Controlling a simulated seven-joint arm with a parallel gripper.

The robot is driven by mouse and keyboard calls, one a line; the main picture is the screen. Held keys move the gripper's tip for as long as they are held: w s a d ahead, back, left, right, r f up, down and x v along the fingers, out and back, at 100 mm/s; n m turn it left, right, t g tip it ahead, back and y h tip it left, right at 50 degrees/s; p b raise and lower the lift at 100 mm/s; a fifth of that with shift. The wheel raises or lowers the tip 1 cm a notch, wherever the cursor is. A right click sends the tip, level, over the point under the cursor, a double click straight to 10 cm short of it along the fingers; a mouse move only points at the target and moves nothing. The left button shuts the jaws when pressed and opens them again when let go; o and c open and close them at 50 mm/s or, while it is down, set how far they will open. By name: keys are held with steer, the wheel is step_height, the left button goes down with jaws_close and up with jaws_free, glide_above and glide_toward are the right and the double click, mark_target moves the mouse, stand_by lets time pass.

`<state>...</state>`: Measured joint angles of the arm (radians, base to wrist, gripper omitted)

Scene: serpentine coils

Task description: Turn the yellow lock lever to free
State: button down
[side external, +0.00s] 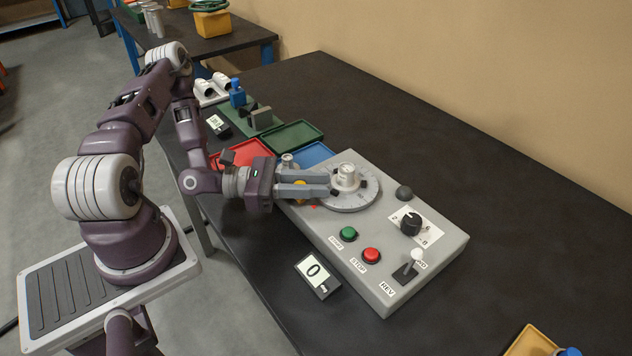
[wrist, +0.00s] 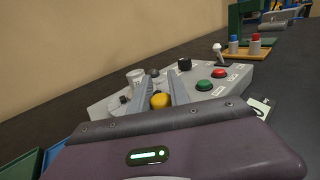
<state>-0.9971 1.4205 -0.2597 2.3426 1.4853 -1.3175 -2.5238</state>
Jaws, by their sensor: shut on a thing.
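The yellow lock lever (side external: 299,190) is on the grey control panel (side external: 420,275), beside the round grey turntable (side external: 350,199). My gripper (side external: 330,186) reaches over the panel from the left, low and nearly level. Its two fingers are shut on the lever, and they cover most of it in the side view. In the wrist view the lever's round yellow knob (wrist: 160,101) shows between the two fingers of my gripper (wrist: 163,84). The lever's base and its exact angle are hidden.
A white cylinder (side external: 347,176) stands on the turntable close to my fingertips. Green (side external: 348,234) and red (side external: 371,256) buttons, a black dial (side external: 411,223) and a white-tipped switch (side external: 415,256) are on the panel. Red (side external: 243,154), green (side external: 292,135) and blue (side external: 313,154) trays lie behind.

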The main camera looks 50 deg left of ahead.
steer(key=s+m+g+h, duration=0.2)
steer(key=m+g+h, duration=0.1)
steer(key=s+m+g+h, duration=0.1)
steer(key=g, duration=0.1)
steer(key=s+m+g+h, duration=0.1)
steer(key=g, duration=0.1)
steer(key=shift+f+m, duration=0.1)
steer(key=shift+m, duration=0.3)
steer(key=shift+s+a+m+g+h, duration=0.2)
steer(key=shift+s+a+m+g, duration=0.25)
steer(key=shift+m+g, duration=0.8)
steer(key=shift+s+a+m+g+h, duration=0.25)
steer(key=shift+s+m+g, duration=0.45)
steer(key=shift+g, duration=1.2)
steer(key=shift+s+a+m+g+h, duration=0.15)
steer(key=shift+s+a+m+g, duration=0.35)
steer(key=shift+m+g, duration=0.75)
steer(key=shift+s+g, duration=0.15)
steer(key=shift+g, duration=0.25)
steer(key=c, duration=1.2)
jaws_free()
steer(key=shift+c, duration=0.2)
steer(key=shift+d, duration=0.1)
